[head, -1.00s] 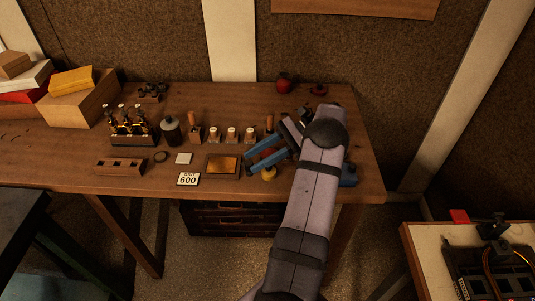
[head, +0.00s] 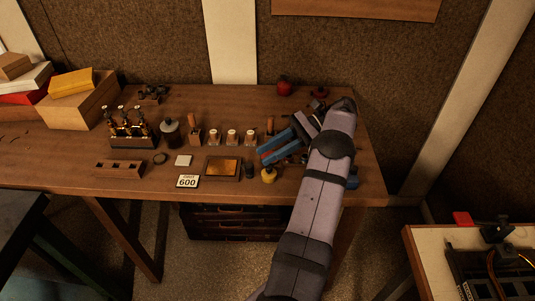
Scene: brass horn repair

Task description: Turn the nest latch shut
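My gripper (head: 263,156) reaches in from the right over the right part of the bench, its blue fingers pointing left. The fingers lie close together and I cannot tell whether a gap is left between them. I see nothing clearly held. I cannot make out the nest latch for certain; it may be among the small parts under or behind my gripper and arm. A blue piece (head: 351,180) shows partly behind my arm at the bench's right. A yellow round knob-like piece (head: 268,175) stands below the fingers, apart from them.
The wooden bench (head: 225,105) holds a brass valve rack (head: 130,128), a grey jar (head: 171,132), several small cork-topped pieces, a framed brass plate (head: 222,168) and a "600" grit card (head: 187,181). A red object (head: 284,88) stands at the back. The back middle is clear.

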